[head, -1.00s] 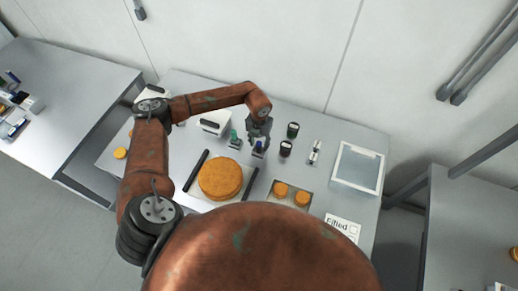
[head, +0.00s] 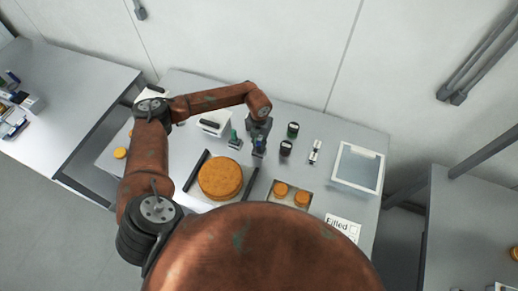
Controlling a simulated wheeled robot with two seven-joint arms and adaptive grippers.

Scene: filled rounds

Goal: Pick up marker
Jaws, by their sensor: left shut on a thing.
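A small blue marker (head: 259,146) stands near the middle of the table, below my left gripper. My left gripper (head: 259,138) reaches down from above and is shut on the blue marker's upper part; the fingers hide some of it. A similar green item (head: 234,137) stands just to the left, in a small holder. My right gripper does not show.
A large round orange cake-like disc (head: 220,178) lies between two dark bars. A tray with small orange rounds (head: 291,194), a clear-topped box (head: 357,167) and a "Filled" card (head: 342,227) are further right.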

